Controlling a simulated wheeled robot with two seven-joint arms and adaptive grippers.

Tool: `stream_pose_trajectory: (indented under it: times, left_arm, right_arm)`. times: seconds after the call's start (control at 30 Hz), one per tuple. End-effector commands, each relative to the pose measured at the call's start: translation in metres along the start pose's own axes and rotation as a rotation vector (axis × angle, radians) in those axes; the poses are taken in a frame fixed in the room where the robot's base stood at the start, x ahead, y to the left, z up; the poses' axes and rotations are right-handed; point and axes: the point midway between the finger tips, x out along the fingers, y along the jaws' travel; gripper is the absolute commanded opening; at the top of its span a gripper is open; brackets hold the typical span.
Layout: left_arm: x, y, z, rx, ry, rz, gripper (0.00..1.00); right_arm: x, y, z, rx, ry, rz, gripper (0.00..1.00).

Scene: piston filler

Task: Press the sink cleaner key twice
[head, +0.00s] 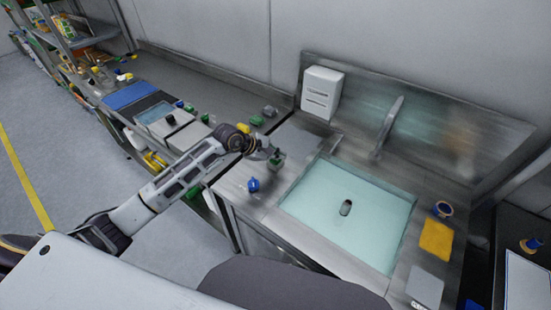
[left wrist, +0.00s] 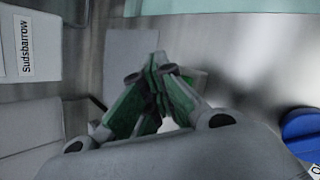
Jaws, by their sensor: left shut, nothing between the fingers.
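My left gripper (head: 276,158) is over the steel counter just left of the sink (head: 308,209). In the left wrist view its two green-padded fingers (left wrist: 159,88) meet at the tips, shut with nothing held. A blue-topped item (head: 253,185) stands on the counter nearer me, and a blue round thing (left wrist: 300,132) shows at the right of the wrist view. My right gripper is not seen.
A white dispenser (head: 321,92) is on the backsplash, and a tap (head: 390,122) rises behind the sink. A label reading "Sudsbarrow" (left wrist: 25,47) is at the wrist view's left. Small green and yellow items (head: 256,121) stand behind my left gripper. A yellow cloth (head: 435,240) lies right of the sink.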

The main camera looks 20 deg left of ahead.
Motion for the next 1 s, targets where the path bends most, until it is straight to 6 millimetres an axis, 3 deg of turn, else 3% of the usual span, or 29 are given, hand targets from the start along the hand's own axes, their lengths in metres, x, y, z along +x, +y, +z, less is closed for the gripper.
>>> stream_pose_trajectory:
  times: [0.6,1.0]
  left_arm:
    - [0.0018,-0.002,-0.0019,-0.001,0.002,-0.003,0.0]
    - [-0.0072,0.0049,0.0043,0.0,0.002,-0.002,0.0]
  right_arm:
    - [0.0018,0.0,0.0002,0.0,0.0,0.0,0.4]
    - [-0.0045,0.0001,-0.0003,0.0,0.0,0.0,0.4]
